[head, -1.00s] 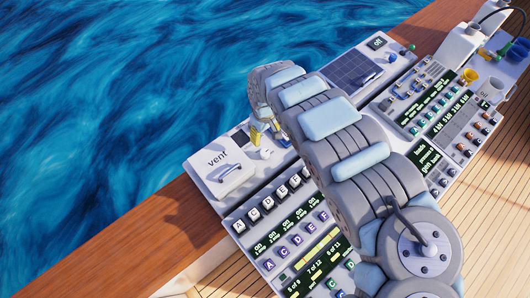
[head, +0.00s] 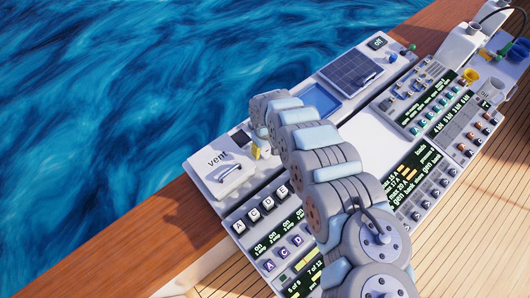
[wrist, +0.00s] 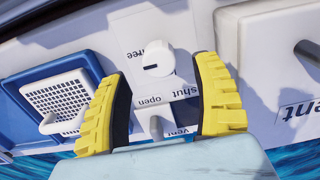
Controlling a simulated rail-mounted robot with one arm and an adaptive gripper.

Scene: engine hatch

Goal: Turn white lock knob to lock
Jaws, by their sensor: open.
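The white lock knob (wrist: 152,63) is round with a dark slot across its face. It sits on the white panel, beside the printed word "free", in the wrist view. My gripper (wrist: 163,72) is open, with its yellow-and-black fingers to the left and right of the knob. Panel shows between each finger and the knob, and nothing is held. A small white lever (wrist: 156,126) stands near the "open", "shut" and "vent" labels, between the fingers. In the head view my arm covers most of this area; only a yellow part of my gripper (head: 256,151) shows.
The white vent hatch (head: 215,172) with its handle lies left of my gripper in the head view; it is at the right in the wrist view. A white grille (wrist: 60,97) in a blue frame is left of my fingers. Button panels (head: 262,232) and water border the area.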

